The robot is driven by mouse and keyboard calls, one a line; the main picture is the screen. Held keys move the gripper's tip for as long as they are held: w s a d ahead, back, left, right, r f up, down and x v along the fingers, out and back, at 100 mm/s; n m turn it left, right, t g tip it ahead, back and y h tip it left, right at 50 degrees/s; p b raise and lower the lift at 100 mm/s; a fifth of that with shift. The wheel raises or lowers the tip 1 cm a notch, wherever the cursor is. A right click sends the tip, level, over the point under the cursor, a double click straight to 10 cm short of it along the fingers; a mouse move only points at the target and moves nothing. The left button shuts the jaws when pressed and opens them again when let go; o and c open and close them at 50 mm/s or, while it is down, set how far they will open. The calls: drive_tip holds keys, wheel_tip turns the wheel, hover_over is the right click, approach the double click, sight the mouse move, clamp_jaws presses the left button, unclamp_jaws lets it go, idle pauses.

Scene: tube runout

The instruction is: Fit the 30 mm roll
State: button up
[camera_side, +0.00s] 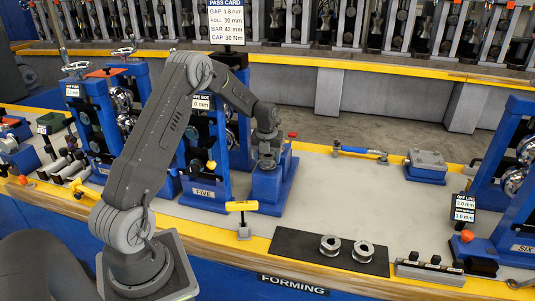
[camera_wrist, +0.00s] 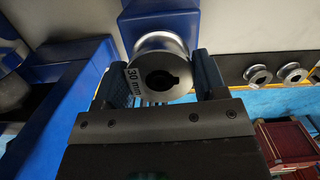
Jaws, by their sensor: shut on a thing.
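In the wrist view the 30 mm roll (camera_wrist: 160,68), a silver grooved cylinder with a dark keyed bore and a "30 mm" label, sits between the two fingers of my gripper (camera_wrist: 160,82). My gripper is shut on it. A blue block lies just behind the roll. In the side view my gripper (camera_side: 268,158) is over the blue block (camera_side: 272,188), right of the blue stand marked FIVE (camera_side: 209,193). The roll is not clear there.
Two silver rolls (camera_side: 330,245) (camera_side: 363,251) lie on a black mat (camera_side: 290,246) at the front. A yellow T-handle (camera_side: 242,207) stands left of it. A blue-handled tool (camera_side: 360,152) and a grey block on a blue base (camera_side: 427,165) lie at the back. Stand SIX (camera_side: 520,215) is at right.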

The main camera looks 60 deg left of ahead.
drive_tip(key=shift+f, duration=0.45)
drive_tip(key=o, duration=1.6)
drive_tip(key=shift+f, duration=0.1)
drive_tip(key=r, duration=0.9)
drive_tip(key=s+d+r, duration=0.1)
drive_tip(key=r, duration=0.3)
drive_tip(key=shift+d+r, duration=0.1)
drive_tip(key=shift+r, duration=0.3)
